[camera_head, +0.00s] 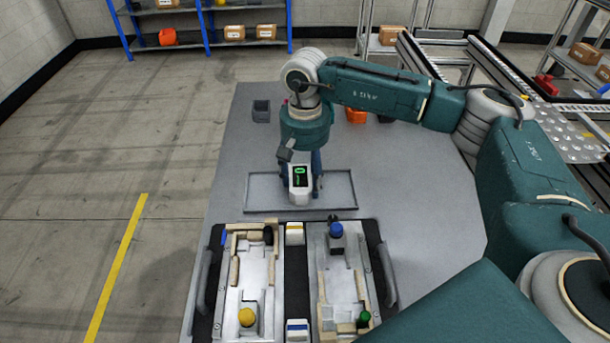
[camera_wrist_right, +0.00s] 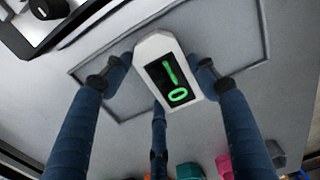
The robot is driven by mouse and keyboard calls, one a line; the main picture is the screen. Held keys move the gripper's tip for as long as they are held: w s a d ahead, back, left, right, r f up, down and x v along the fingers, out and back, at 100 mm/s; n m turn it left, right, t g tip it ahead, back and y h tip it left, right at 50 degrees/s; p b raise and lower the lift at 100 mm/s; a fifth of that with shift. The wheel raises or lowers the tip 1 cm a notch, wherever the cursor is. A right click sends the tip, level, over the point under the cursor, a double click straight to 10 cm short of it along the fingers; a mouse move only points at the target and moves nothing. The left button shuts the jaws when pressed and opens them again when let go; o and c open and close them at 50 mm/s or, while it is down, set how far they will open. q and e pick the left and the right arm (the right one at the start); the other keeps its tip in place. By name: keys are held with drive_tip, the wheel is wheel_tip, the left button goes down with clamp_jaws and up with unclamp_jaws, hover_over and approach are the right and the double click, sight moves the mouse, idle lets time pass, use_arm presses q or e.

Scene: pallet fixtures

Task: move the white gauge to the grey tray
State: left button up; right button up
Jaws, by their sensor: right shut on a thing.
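The white gauge (camera_head: 299,186) has a dark screen with green marks. It stands upright over the grey tray (camera_head: 262,209) in the head view. My right gripper (camera_head: 300,180) comes down from above and is shut on the gauge. In the right wrist view the gauge (camera_wrist_right: 167,69) sits between my blue fingers (camera_wrist_right: 160,80), with the rim of the tray (camera_wrist_right: 262,35) around it. I cannot tell whether its base touches the tray floor. My left gripper is not in view.
A pallet fixture (camera_head: 291,328) with yellow, blue and green knobbed parts stands in front of the tray. Behind the arm are a grey bin (camera_head: 261,111) and an orange bin (camera_head: 355,115). The table left of the tray is clear.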

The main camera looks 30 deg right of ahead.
sight(305, 179)
drive_tip(key=o, duration=1.3)
drive_tip(key=shift+r, duration=0.2)
wheel_tip(305, 179, up, 12)
drive_tip(key=b, duration=0.2)
drive_tip(key=shift+f, duration=0.15)
